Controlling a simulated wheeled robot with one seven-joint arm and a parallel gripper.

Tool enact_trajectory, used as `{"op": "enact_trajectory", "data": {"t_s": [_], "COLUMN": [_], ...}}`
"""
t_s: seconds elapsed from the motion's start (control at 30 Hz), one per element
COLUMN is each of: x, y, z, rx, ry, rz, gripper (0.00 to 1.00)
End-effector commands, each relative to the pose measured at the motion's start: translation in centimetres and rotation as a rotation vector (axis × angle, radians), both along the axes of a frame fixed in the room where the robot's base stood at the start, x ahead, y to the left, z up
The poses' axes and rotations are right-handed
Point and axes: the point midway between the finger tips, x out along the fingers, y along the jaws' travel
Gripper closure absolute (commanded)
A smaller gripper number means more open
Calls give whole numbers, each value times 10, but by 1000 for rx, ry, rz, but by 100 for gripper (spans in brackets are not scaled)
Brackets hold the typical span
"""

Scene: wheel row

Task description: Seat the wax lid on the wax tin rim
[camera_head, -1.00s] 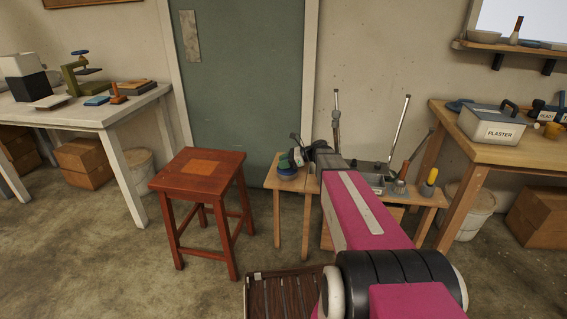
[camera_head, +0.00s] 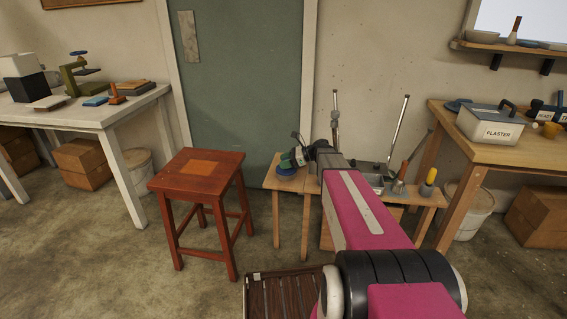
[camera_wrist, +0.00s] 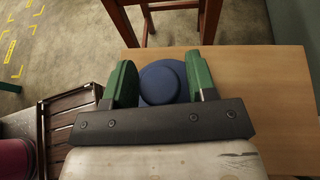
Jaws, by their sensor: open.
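A round blue piece (camera_wrist: 160,82) lies between my gripper's fingers in the wrist view. It shows a smaller raised disc over a wider blue rim. It also shows on the left end of the low wooden bench in the head view (camera_head: 287,169). I cannot tell whether it is lid, tin or both stacked. My gripper (camera_wrist: 160,70) is open, its green fingers on either side of the blue piece and very close to it. Contact is not clear. In the head view my gripper (camera_head: 297,158) is small and partly hidden by my arm.
The low bench (camera_wrist: 262,100) has bare wood right of the blue piece in the wrist view. A red-brown stool (camera_head: 200,177) stands left of it. Metal rods, a grey tray (camera_head: 376,181) and handled tools occupy the bench's right part. A plaster box (camera_head: 490,125) sits on the right table.

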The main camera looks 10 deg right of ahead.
Motion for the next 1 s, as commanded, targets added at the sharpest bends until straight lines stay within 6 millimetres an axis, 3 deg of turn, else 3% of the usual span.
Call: {"op": "enact_trajectory", "data": {"t_s": [1.0], "x": [-4], "y": [-22], "z": [9], "rx": [0], "ry": [0], "rz": [0], "gripper": [48]}}
